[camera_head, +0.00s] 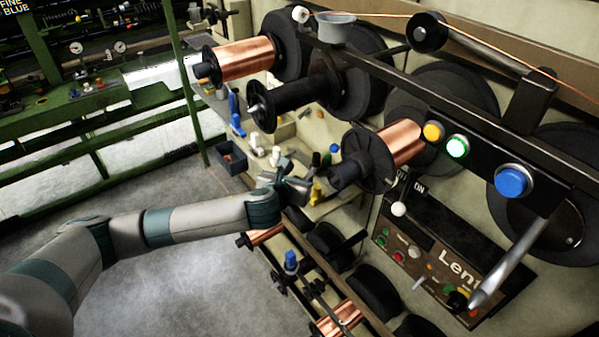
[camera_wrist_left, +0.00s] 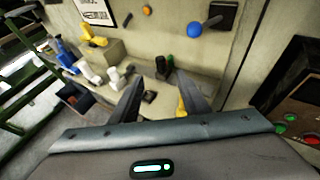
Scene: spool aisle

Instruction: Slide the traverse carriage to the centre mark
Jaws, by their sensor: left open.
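A small block with a blue knob (camera_head: 291,262) sits on dark rails among the lower copper spools in the head view. It may be the traverse carriage, but I cannot tell for sure. I cannot make out a centre mark. My left gripper (camera_head: 303,186) is above and slightly right of that block in the picture, below the middle copper spool. In the left wrist view its two fingers (camera_wrist_left: 157,80) stand apart with nothing held between them. Small knobs and fittings on the beige machine bed show beyond the fingertips. My right gripper is not in view.
A copper spool (camera_head: 395,145) with a black flange sticks out above my left gripper. A control panel (camera_head: 430,250) and a grey lever (camera_head: 510,262) are at the right. A blue push button (camera_head: 513,181) is on the upper bar. Grey floor (camera_head: 200,275) is clear below my arm.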

